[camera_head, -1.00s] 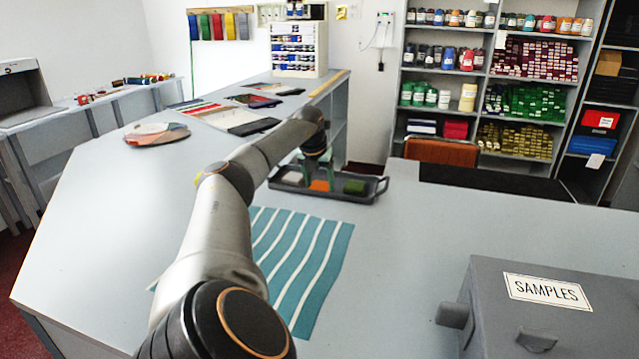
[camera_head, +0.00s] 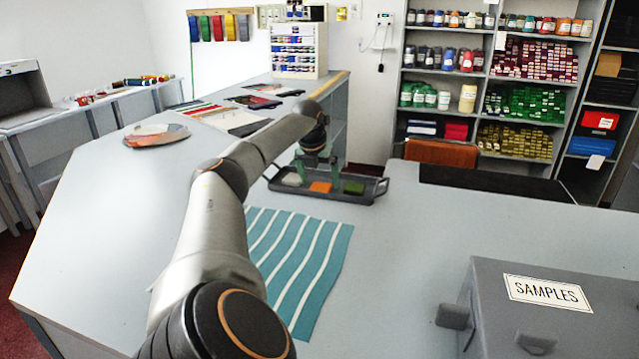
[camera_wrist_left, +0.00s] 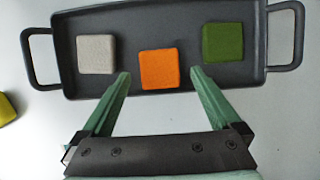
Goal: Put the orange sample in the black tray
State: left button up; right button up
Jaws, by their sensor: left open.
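The orange sample (camera_head: 320,187) lies in the black tray (camera_head: 363,200), between a light grey sample and a green sample. In the left wrist view the orange sample (camera_wrist_left: 158,69) sits in the middle of the black tray (camera_wrist_left: 120,21), near its lower wall. My left gripper (camera_head: 314,160) is over the tray. In the left wrist view my left gripper (camera_wrist_left: 158,74) is open and empty, its green fingers apart on either side below the orange sample. The grey sample (camera_wrist_left: 96,54) is at the tray's left and the green sample (camera_wrist_left: 222,42) at its right. My right gripper is not in view.
A striped teal cloth (camera_head: 300,262) lies on the counter in front of the tray. A grey SAMPLES box (camera_head: 560,320) stands at the front right. A yellow piece (camera_wrist_left: 6,110) shows at the left edge of the wrist view. The counter right of the tray is clear.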

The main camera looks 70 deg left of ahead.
pick_arm(q)
jog(key=v, duration=1)
jog(key=shift+r+p, duration=0.15)
jog(key=shift+p, duration=0.2)
jog(key=shift+s+d, duration=0.1)
jog(key=shift+d, duration=0.1)
